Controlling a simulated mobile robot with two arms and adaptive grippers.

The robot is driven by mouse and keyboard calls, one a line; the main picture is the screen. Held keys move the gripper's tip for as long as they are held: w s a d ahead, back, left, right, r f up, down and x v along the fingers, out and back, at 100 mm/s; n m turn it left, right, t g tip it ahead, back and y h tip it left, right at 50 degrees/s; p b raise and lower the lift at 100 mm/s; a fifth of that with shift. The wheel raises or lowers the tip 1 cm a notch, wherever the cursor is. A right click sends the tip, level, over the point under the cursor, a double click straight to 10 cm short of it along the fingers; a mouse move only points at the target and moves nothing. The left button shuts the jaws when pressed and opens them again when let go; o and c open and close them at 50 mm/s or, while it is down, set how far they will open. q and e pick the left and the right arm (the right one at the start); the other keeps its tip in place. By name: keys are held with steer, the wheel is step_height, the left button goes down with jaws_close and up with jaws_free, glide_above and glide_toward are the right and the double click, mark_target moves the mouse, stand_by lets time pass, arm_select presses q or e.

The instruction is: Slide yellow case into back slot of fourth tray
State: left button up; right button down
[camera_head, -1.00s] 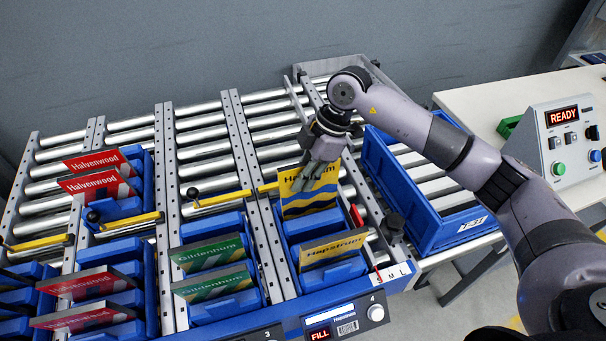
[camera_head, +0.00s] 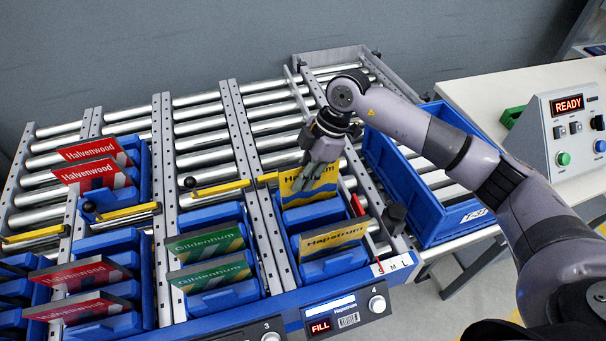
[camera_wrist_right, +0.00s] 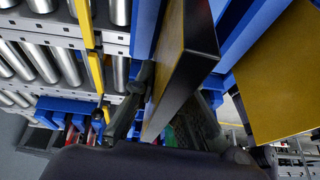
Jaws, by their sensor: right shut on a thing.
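My right gripper (camera_head: 314,176) is shut on a yellow case (camera_head: 300,190) by its upper part; the case is upright, leaning slightly. Its lower edge is at the back slot of the fourth blue tray (camera_head: 335,268), partly hidden by the slot's blue wall. I cannot tell whether it touches the bottom. A second yellow case (camera_head: 333,238), marked Hapstrum, stands in the tray's front slot. In the right wrist view the held case (camera_wrist_right: 172,48) is between the fingers, with the front case (camera_wrist_right: 278,75) to its right. My left gripper is not in view.
Neighbouring trays hold green Gildenhum cases (camera_head: 207,246) and red Halvenwood cases (camera_head: 80,274). Yellow stop bars (camera_head: 222,188) cross the roller lanes. A blue crate (camera_head: 425,215) stands right of the lane, near the READY panel (camera_head: 566,125). Rollers behind the tray are bare.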

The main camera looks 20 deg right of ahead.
mark_target(296, 167)
stand_by(0.3)
steer(key=c, duration=1.6)
jaws_free()
steer(key=shift+o, duration=0.7)
steer(key=shift+o, duration=1.4)
steer(key=shift+r, duration=0.1)
steer(key=shift+r+p, duration=3.45)
steer(key=shift+r, duration=0.55)
steer(key=shift+s+f, duration=0.1)
steer(key=shift+f, duration=0.05)
